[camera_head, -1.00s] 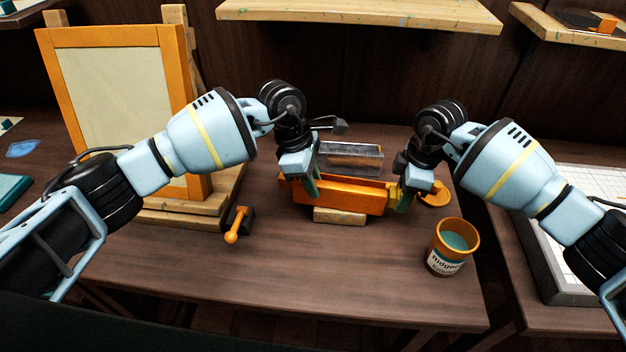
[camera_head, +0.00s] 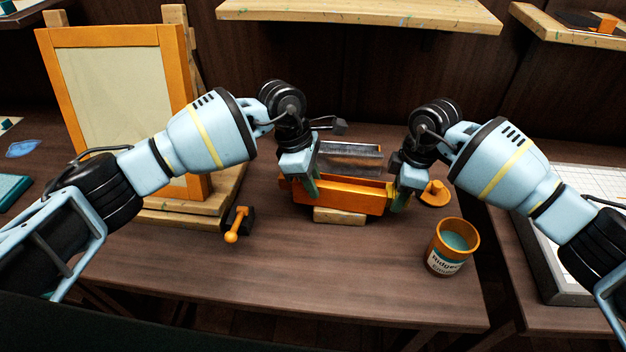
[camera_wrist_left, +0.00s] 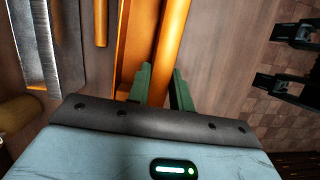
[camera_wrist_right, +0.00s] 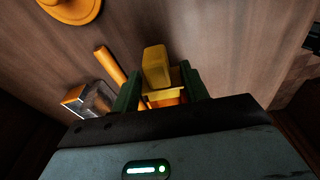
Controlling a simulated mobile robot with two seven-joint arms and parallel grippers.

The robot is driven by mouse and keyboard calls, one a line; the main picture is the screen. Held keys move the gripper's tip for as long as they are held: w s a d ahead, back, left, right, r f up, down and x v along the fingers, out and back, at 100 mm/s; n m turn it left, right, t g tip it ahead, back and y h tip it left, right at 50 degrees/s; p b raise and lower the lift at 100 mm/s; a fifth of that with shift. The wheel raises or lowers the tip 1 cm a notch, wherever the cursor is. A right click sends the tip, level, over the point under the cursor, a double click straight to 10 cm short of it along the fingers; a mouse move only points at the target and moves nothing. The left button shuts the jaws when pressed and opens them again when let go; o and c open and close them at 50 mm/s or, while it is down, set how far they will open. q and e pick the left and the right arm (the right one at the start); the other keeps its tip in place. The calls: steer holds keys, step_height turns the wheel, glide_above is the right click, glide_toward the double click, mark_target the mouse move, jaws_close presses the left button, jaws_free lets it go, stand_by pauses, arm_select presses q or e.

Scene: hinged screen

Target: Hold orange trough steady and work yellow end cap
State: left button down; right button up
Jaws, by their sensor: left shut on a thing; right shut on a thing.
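The orange trough (camera_head: 345,197) lies across a wooden block on the table in the head view. My left gripper (camera_head: 314,187) is shut on the trough's wall near its left end; the left wrist view shows the orange wall (camera_wrist_left: 170,40) between the green fingers. The yellow end cap (camera_wrist_right: 156,68) shows in the right wrist view between the fingers of my right gripper (camera_wrist_right: 160,88), which is shut on it. The cap is at the trough's right end, with orange just beneath it. In the head view, my right gripper's fingers (camera_head: 400,197) mostly hide it.
A grey metal piece (camera_head: 350,158) lies behind the trough. An orange round piece (camera_head: 434,194) is right of my right gripper. A labelled can (camera_head: 452,247) stands front right. An orange-handled tool (camera_head: 236,224) and a framed panel (camera_head: 118,100) are left.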

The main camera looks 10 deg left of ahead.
arm_select(q)
steer(key=shift+s+f, duration=0.1)
steer(key=shift+f, duration=0.1)
arm_select(e)
steer(key=shift+a, duration=0.8)
steer(key=o, duration=1)
steer(key=shift+o, duration=0.2)
step_height(320, 180, up, 12)
steer(key=d, duration=0.1)
steer(key=shift+d, duration=0.35)
arm_select(q)
steer(key=c, duration=1.2)
jaws_free()
steer(key=shift+r, duration=0.1)
steer(key=shift+o, duration=0.2)
steer(key=shift+r, duration=0.1)
steer(key=v, duration=1.2)
